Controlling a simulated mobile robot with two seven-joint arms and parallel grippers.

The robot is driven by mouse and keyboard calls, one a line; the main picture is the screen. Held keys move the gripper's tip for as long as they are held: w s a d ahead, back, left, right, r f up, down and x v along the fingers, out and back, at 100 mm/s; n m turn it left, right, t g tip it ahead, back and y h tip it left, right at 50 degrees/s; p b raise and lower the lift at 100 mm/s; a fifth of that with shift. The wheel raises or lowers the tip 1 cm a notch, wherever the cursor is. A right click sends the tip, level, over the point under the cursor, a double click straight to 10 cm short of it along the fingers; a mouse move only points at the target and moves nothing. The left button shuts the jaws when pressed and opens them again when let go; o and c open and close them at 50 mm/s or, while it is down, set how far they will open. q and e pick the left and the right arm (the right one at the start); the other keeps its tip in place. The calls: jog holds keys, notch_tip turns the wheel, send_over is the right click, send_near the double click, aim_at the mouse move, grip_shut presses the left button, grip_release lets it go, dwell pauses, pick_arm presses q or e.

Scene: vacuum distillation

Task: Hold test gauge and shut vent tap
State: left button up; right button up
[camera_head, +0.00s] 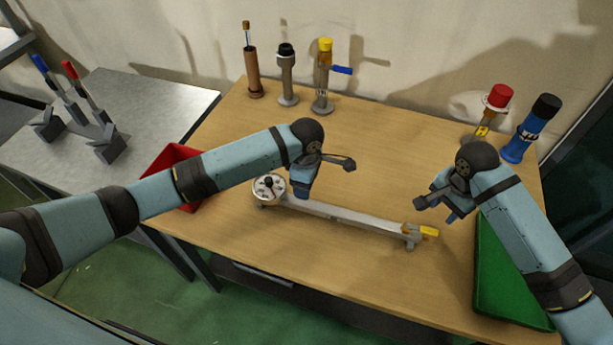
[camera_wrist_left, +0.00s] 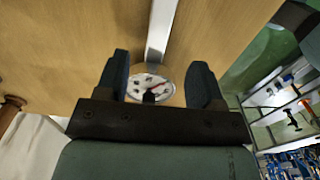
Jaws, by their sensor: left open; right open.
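The test gauge, a round white dial (camera_head: 268,188), sits at the left end of a long grey bar (camera_head: 345,217) lying on the table. At the bar's right end is a small tap with a yellow handle (camera_head: 429,232), apparently the vent tap. My left gripper (camera_head: 302,192) is open just right of the dial. In the left wrist view the dial (camera_wrist_left: 152,86) shows between the open fingers of my left gripper (camera_wrist_left: 158,80); I cannot tell whether they touch it. My right gripper (camera_head: 446,208) is open and empty, above and behind the yellow handle.
A blue-handled glass piece (camera_head: 323,85), a black-capped piece (camera_head: 287,75) and a brown holder (camera_head: 253,75) stand at the back. A red-capped piece (camera_head: 495,105) and blue bottle (camera_head: 530,130) stand back right. A red tray (camera_head: 172,165) is left, a green tray (camera_head: 490,275) right.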

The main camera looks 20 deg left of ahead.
aim_at(306, 202)
pick_arm(q)
notch_tip(306, 202, down, 12)
jog(key=shift+r, duration=0.25)
grip_shut()
jog(key=c, duration=0.8)
grip_release()
grip_shut()
pick_arm(e)
grip_shut()
jog(key=w+n+g, duration=0.4)
jog(key=w+n, duration=0.3)
jog(key=w, duration=0.3)
jog(key=shift+w+d+r+n, duration=0.25)
jog(key=shift+w+r+n, duration=0.05)
jog(key=shift+w, duration=0.1)
